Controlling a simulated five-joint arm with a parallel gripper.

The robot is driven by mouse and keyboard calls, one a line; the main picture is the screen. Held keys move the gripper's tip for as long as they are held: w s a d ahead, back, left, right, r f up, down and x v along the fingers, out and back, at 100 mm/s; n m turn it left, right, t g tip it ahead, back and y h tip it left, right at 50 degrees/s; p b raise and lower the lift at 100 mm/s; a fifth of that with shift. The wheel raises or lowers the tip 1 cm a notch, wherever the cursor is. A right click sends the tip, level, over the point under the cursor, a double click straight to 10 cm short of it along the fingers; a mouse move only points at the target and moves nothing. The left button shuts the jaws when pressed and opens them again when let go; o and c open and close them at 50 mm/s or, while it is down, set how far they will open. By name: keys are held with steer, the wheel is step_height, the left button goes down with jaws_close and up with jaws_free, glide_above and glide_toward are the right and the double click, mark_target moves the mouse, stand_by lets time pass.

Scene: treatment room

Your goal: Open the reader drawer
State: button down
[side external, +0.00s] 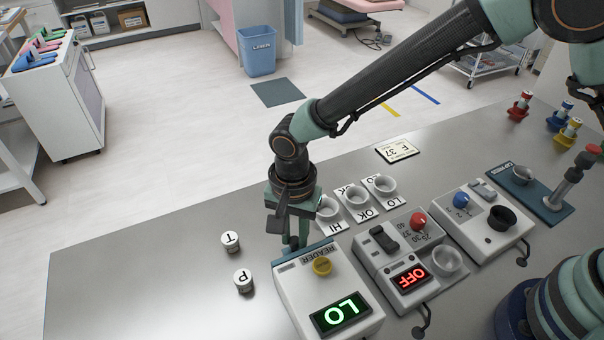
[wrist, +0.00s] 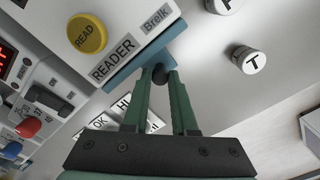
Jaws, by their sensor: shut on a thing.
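The reader (side external: 345,285) is a pale box with a yellow button, a READER label and a green display showing LO. It also shows in the wrist view with its yellow READ button (wrist: 87,34). Its blue drawer front (side external: 305,254) is on the far side, and shows as a blue strip in the wrist view (wrist: 146,54). A small dark knob (wrist: 159,74) sticks out from it. My gripper (side external: 293,242) points down at the drawer front, its green fingers (wrist: 160,84) closed on the knob. I see no clear gap between drawer and box.
Two white vials marked T (side external: 230,241) and P (side external: 243,281) stand left of the reader. Labelled cups (side external: 356,196) stand beyond it, and a box with an OFF display (side external: 411,278) is close on its right. The bench's left end is clear.

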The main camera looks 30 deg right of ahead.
stand_by(0.8)
steer(key=shift+w, duration=3.65)
steer(key=shift+r, duration=0.1)
steer(key=c, duration=1)
jaws_free()
step_height(320, 180, up, 12)
